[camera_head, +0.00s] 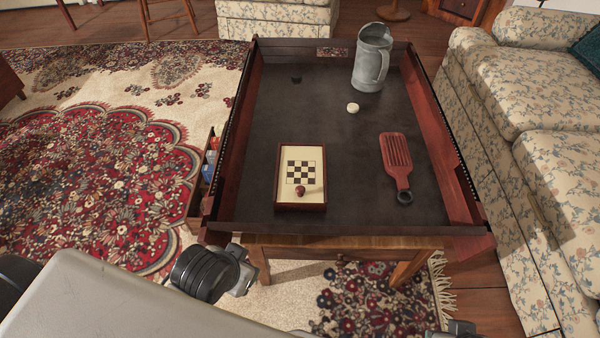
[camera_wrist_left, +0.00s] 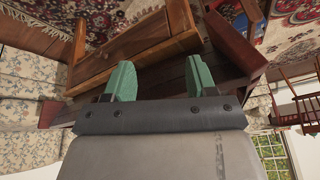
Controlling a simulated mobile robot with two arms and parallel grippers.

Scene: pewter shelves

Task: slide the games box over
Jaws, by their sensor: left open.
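The games box (camera_head: 314,152) is a shallow dark-red box with a cream top and a small checkerboard. It lies in the front left-middle of the dark tray-like tabletop (camera_head: 345,215). A small dark-red knob or piece (camera_head: 300,190) is on its top near the front. My left gripper (camera_wrist_left: 160,80) shows two green fingertips, apart with nothing between them. The wrist view faces the table's wooden underframe (camera_wrist_left: 150,48), and the box is not in it. In the head view my left arm's wrist is low, at the table's front left, away from the box. My right gripper does not show.
Also on the table are a grey metal pitcher (camera_head: 369,62), a white round piece (camera_head: 353,107) and a red slotted paddle (camera_head: 396,160). Raised rims (camera_head: 440,130) border the sides. A floral sofa (camera_head: 540,130) stands close on the right. Tabletop left of the box is narrow.

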